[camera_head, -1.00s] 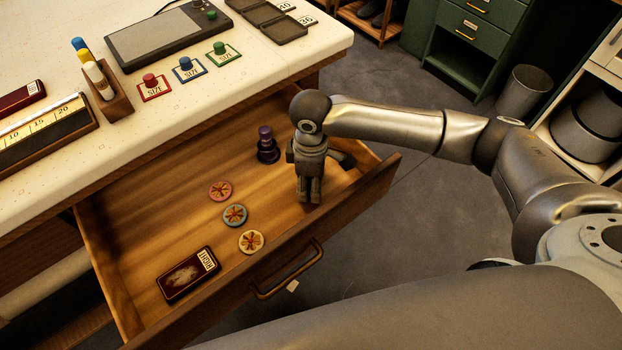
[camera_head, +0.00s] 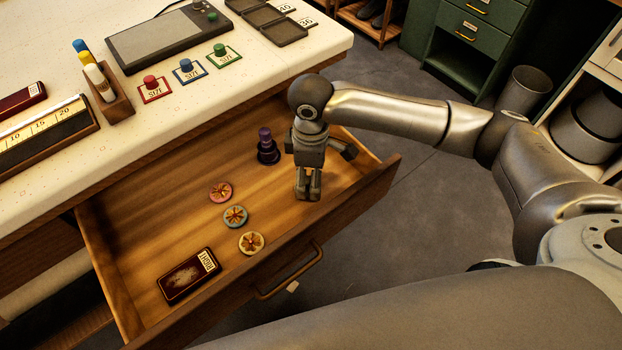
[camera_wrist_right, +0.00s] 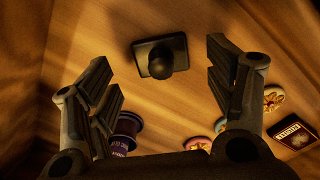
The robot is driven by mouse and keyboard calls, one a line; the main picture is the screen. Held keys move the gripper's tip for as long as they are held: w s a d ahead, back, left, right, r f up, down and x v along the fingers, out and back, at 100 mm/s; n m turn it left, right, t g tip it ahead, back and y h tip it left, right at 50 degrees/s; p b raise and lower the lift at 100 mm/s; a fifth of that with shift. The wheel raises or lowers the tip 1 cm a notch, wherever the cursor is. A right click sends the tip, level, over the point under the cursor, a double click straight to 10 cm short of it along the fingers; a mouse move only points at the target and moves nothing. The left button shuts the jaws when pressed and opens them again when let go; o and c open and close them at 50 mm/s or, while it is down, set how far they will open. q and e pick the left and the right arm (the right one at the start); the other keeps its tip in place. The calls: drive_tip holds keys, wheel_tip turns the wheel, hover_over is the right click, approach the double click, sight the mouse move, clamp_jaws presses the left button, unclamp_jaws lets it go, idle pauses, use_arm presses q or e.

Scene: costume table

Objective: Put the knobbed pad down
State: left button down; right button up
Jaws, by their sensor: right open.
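The knobbed pad (camera_wrist_right: 160,57) is a dark rectangular plate with a round knob on top. In the right wrist view it lies on the wooden drawer floor (camera_head: 150,220), knob towards the camera. My right gripper (camera_head: 308,197) is over the right part of the open drawer. In the wrist view its two fingers (camera_wrist_right: 170,88) are spread wide, with nothing between them, and apart from the pad. In the head view I cannot make out the pad; my gripper seems to hide it. My left gripper is not in view.
A purple knobbed piece (camera_head: 267,147) stands close left of my right gripper. Several round badges (camera_head: 235,216) and a dark red box (camera_head: 189,275) lie further left in the drawer. The drawer's front wall (camera_head: 350,215) is close. The tabletop (camera_head: 200,105) overhangs behind.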

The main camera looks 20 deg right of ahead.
wheel_tip(320, 180, up, 8)
drive_tip(key=shift+r, duration=0.25)
drive_tip(key=shift+p, duration=0.3)
